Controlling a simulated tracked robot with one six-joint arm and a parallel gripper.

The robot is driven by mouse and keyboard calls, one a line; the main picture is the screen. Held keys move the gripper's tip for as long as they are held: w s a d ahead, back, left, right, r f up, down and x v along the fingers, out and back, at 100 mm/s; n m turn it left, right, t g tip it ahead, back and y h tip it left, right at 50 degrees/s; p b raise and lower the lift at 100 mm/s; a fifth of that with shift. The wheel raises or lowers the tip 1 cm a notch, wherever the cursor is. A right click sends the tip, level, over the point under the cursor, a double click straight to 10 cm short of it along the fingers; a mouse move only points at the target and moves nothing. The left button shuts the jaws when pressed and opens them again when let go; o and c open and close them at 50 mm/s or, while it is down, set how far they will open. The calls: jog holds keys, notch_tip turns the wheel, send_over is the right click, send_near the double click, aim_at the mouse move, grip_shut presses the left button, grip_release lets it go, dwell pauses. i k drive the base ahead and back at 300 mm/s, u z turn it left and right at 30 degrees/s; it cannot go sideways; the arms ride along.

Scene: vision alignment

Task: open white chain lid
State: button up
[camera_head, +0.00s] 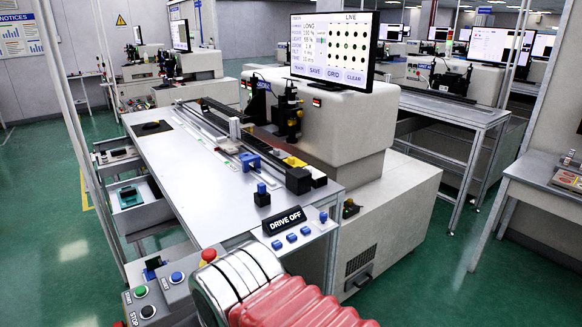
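No part that I can clearly tell as the white chain lid shows. A long dark rail assembly (216,115) runs along the machine's grey worktop (185,165). A small white upright piece (234,128) stands on this rail, and I cannot tell whether it belongs to a chain or lid. The white machine housing (345,125) stands behind the rail and carries a monitor (335,48). My gripper is not in view.
A control box with a red emergency knob (209,255) is in front. Green floor (440,270) is open at the right, before another table (550,185).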

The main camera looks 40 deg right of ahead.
aim_at(315, 173)
jog(key=u, duration=2.6)
jog(key=k, duration=2.4)
